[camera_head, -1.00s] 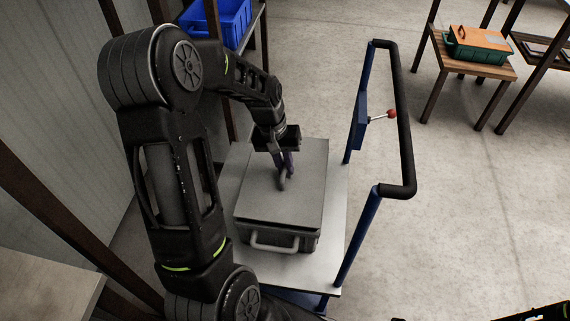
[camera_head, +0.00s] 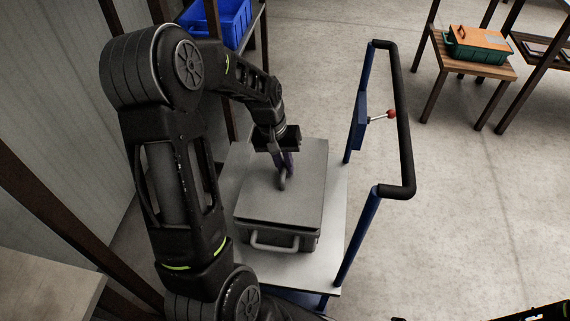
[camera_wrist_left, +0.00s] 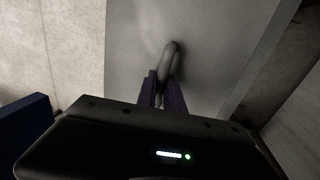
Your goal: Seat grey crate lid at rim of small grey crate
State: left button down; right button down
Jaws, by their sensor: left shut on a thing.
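The grey crate lid (camera_head: 305,168) lies over the top of the small grey crate (camera_head: 303,243), which stands on a pale cart platform with its handle towards the front. The lid covers the crate's opening. From here I cannot tell whether the lid is fully down on the rim all round. My left gripper (camera_head: 284,172) points down at the lid's middle and is shut on its curved handle. In the left wrist view the two purple fingers (camera_wrist_left: 162,88) close on the lid handle (camera_wrist_left: 170,58), with the flat lid (camera_wrist_left: 205,30) behind. My right gripper is not clearly in view.
The cart platform (camera_head: 331,238) has a blue frame with a black push bar (camera_head: 405,120) on the right. A blue bin (camera_head: 222,20) sits on a rack at the back left. A wooden table (camera_head: 470,68) holds a green crate with an orange lid (camera_head: 478,38). The floor between is clear.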

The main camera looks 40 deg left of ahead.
pick_arm(q)
jog(key=shift+f+b, duration=0.85)
jog(key=shift+f, duration=0.35)
jog(key=c, duration=1.4)
grip_release()
jog(key=shift+r, duration=0.1)
jog(key=r, duration=0.2)
jog(key=a+r+p, duration=0.1)
jog(key=r, duration=0.4)
jog(key=shift+s+a+r+p, duration=0.15)
jog(key=shift+s+r+p, duration=0.15)
jog(key=shift+s, duration=0.1)
